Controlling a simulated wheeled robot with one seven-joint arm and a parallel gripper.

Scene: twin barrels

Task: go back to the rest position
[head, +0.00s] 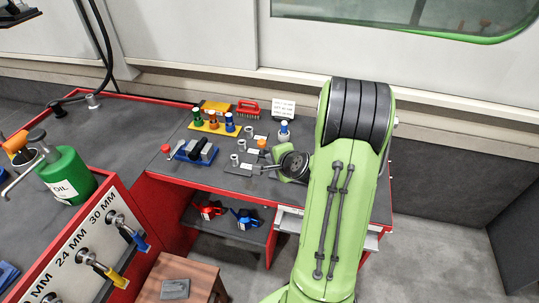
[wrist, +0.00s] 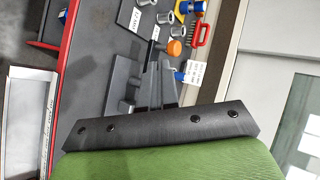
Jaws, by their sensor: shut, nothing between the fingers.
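My green arm rises through the right half of the head view and bends down over the red-edged workbench (head: 140,148). My gripper (head: 258,168) is low over the bench's grey top, beside small metal sockets and an orange-topped piece (head: 262,144). In the wrist view my gripper (wrist: 155,70) shows as two dark fingers close together, shut with nothing held. A dark bar and green casing of my own arm hide its lower part. The orange-topped piece (wrist: 174,47) is just beyond the fingertips.
A yellow rack (head: 213,126) holds several coloured-handled tools. A blue tray (head: 195,151), a red brush (head: 248,108) and a white sign (head: 283,107) are on the bench. A green oil can (head: 66,175) stands left. A wooden stool (head: 178,266) is in front. Open floor lies right.

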